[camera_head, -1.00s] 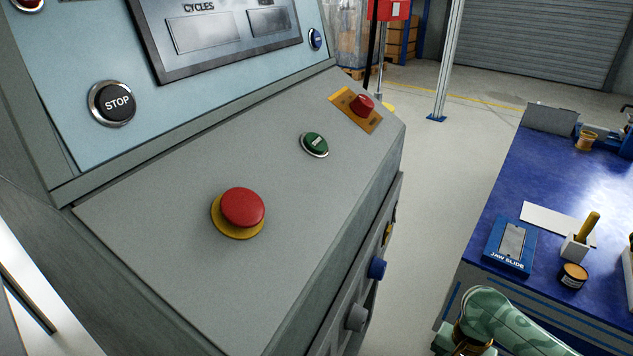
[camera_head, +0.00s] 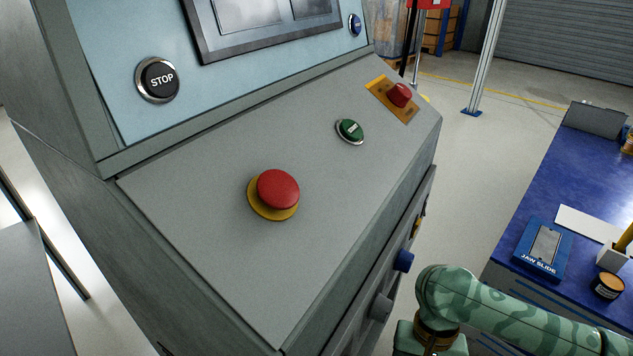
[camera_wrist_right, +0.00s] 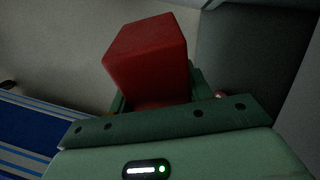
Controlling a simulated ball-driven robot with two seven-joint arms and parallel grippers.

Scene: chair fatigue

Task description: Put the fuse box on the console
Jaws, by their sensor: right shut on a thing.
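The console (camera_head: 215,255) is a grey sloping panel in the middle of the head view, with a bare front area. It carries a large red mushroom button (camera_head: 278,189), a green button (camera_head: 350,131) and a smaller red knob on a yellow plate (camera_head: 399,95). In the right wrist view, my right gripper (camera_wrist_right: 155,97) is shut on a plain red box, the fuse box (camera_wrist_right: 147,58). The head view shows my green right arm at lower right, beside the console's side, but not the gripper or box. My left gripper is out of view.
A blue-topped bench (camera_head: 590,190) stands at right with a blue jaw slide box (camera_head: 543,248) and a small jar (camera_head: 608,286). Blue and grey knobs (camera_head: 403,261) stick out from the console's side. Open floor lies between console and bench.

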